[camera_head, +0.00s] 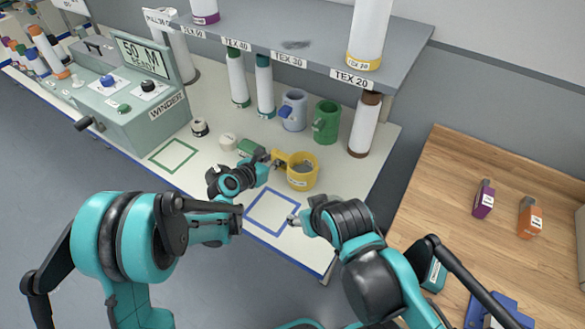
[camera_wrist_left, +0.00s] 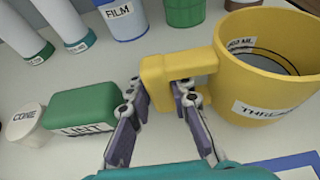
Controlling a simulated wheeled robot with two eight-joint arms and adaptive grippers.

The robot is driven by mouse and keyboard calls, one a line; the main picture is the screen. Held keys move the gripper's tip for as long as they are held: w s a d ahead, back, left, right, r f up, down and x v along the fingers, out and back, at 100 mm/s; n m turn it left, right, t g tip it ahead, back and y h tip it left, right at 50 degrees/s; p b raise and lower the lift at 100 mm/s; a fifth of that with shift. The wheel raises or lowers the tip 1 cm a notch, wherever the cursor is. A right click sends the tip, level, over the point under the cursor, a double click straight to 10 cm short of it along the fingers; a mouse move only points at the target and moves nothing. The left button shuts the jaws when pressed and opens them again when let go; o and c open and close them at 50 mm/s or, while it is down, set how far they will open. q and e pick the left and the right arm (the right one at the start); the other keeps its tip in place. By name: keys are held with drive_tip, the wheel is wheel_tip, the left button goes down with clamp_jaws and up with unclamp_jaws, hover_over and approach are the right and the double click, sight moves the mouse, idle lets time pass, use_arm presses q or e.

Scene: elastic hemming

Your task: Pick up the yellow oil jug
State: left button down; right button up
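The yellow oil jug (camera_head: 302,173) stands upright on the white worktable, its handle pointing left toward my left gripper (camera_head: 270,160). In the left wrist view the jug (camera_wrist_left: 268,70) is large at the right, with a white label partly cut off. My left gripper (camera_wrist_left: 160,100) has one finger outside the handle (camera_wrist_left: 160,82) and the other inside its opening. Both fingertips appear to touch the handle, with no clear gap. The jug does not visibly stand clear of the table. My right gripper (camera_head: 293,220) is near the blue square outline; its finger opening is too small to read.
A green box (camera_wrist_left: 95,116) and a white cone tub (camera_wrist_left: 28,125) sit left of my left fingers. Blue (camera_head: 293,112) and green (camera_head: 326,122) mugs stand behind the jug. A grey shelf (camera_head: 300,38) overhangs the back. The blue square outline (camera_head: 272,212) in front is empty.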

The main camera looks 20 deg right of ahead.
sight(275, 150)
use_arm(q)
drive_tip(key=shift+r, duration=0.1)
wheel_tip(275, 150, up, 4)
drive_tip(key=shift+r+p, duration=0.15)
drive_tip(key=shift+p, duration=1)
drive_tip(key=s+d+r+p, duration=0.3)
drive_tip(key=s+d+r, duration=0.2)
drive_tip(key=s, duration=0.5)
drive_tip(key=shift+s+d+r, duration=0.15)
drive_tip(key=shift+d+r, duration=0.15)
drive_tip(key=shift+r, duration=0.5)
